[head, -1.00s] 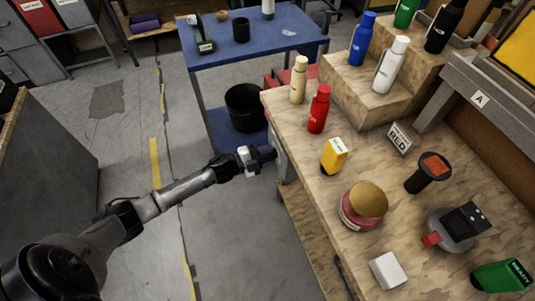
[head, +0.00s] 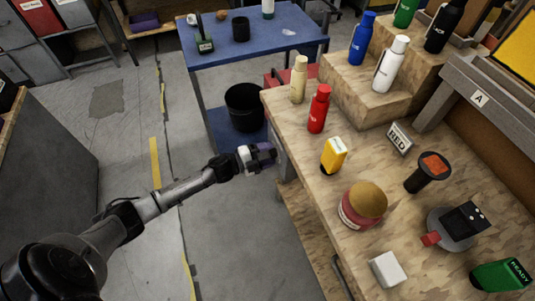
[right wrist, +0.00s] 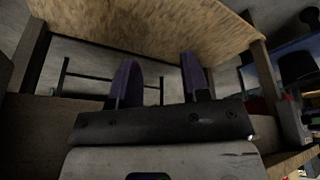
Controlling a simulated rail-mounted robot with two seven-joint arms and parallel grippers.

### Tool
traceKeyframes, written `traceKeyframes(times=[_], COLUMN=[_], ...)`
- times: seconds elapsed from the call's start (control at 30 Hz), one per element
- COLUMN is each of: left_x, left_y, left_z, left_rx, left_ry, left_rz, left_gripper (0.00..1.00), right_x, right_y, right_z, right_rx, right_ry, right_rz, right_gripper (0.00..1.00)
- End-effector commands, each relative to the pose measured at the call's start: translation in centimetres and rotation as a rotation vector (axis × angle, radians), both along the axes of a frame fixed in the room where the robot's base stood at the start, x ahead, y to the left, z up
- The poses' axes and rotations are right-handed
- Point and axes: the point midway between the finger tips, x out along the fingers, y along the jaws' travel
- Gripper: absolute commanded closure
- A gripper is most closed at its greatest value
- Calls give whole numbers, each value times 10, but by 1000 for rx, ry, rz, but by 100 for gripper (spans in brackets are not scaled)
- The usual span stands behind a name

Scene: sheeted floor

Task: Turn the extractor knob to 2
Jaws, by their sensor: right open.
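My left gripper (head: 262,155) is at the left end of the wooden workbench (head: 300,180), beside a grey box (head: 281,160) fixed below the bench edge. Its fingers are small and partly hidden, so I cannot tell whether they are open or touching the box. No extractor knob or number marking can be made out; the face of the grey box is turned away or covered by the gripper. My right gripper (right wrist: 159,65) shows only in the right wrist view. Its two purple fingers are apart with nothing between them, below a wooden board (right wrist: 150,25).
The bench holds a red bottle (head: 319,109), a cream bottle (head: 299,80), a yellow item (head: 334,154), a round-topped jar (head: 363,205) and a white block (head: 388,269). The floor left of the bench is clear.

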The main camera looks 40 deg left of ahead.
Motion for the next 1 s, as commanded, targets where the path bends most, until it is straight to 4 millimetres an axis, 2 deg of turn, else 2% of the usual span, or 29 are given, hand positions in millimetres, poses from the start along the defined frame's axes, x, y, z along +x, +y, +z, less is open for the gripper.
traceKeyframes(times=[0.37, 0.47, 0.8, 1.0], left_x=[-6, -18, -77, -103], left_y=[4, 10, 42, 57], left_z=[0, 0, 1, 1], left_rx=[0, 1, 0, -1], left_ry=[2, 4, 4, 2], left_rz=[1, 2, 2, 1], left_gripper=[39, 39, 39, 39], right_x=[0, 0, 0, 0], right_y=[1, 1, 3, 3], right_z=[3, 7, 22, 28], right_rx=[3, 5, 11, 11], right_ry=[-1, 0, 0, 0], right_rz=[-2, -4, -7, -7], right_gripper=[57, 57, 57, 57])
